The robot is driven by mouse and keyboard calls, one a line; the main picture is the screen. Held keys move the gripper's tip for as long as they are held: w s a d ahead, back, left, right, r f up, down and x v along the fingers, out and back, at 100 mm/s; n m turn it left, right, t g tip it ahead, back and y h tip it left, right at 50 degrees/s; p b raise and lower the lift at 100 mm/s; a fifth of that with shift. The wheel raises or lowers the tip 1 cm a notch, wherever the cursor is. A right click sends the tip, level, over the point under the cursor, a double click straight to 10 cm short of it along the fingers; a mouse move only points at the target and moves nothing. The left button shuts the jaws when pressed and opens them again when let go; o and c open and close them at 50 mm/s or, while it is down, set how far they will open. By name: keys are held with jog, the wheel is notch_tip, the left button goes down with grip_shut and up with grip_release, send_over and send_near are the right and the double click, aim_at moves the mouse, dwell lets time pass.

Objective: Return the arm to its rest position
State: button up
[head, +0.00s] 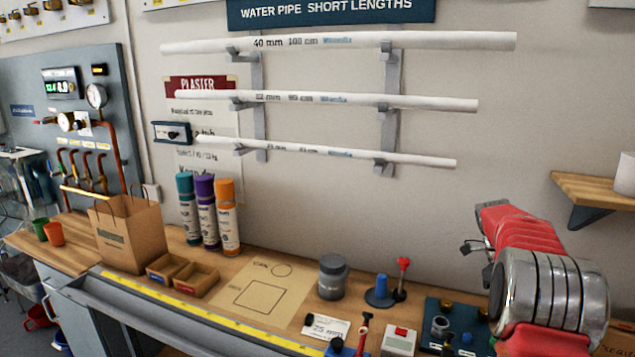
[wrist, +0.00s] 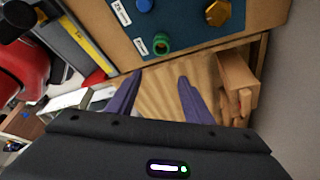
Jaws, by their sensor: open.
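My gripper (wrist: 160,77) shows in the wrist view with its two purple fingers apart. Nothing is between them; bare wooden bench top lies beyond. My red and silver arm stands at the right of the head view, over the right end of the bench. The gripper itself is not visible in the head view.
The wooden bench (head: 190,243) carries a paper bag (head: 130,238), spray cans (head: 207,215), a grey jar (head: 332,277) and a dark fittings board (head: 455,322). In the wrist view, the board (wrist: 190,35) lies beyond the fingers and a wooden block (wrist: 236,78) stands right. Pipes (head: 340,42) hang on wall brackets.

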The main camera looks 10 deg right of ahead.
jog(key=s+a+r+n+t, duration=0.35)
jog(key=a+r+n, duration=0.3)
jog(key=a, duration=0.45)
jog(key=s+a+r+n+t, duration=0.2)
jog(key=s+a+r+n, duration=0.2)
jog(key=a+r+n, duration=0.55)
jog(key=s+a+f+n+t+y, duration=0.1)
jog(key=s+a+f+n+t, duration=0.1)
jog(key=s+a+n, duration=0.5)
jog(key=s+a+f+n+t+y, duration=0.1)
jog(key=s+a+f+n+t, duration=0.1)
jog(key=s+a+f+n, duration=0.2)
jog(key=s+a+n, duration=0.3)
jog(key=s+a, duration=0.2)
jog(key=a, duration=0.2)
jog(key=shift+f, duration=0.35)
jog(key=shift+a, duration=0.1)
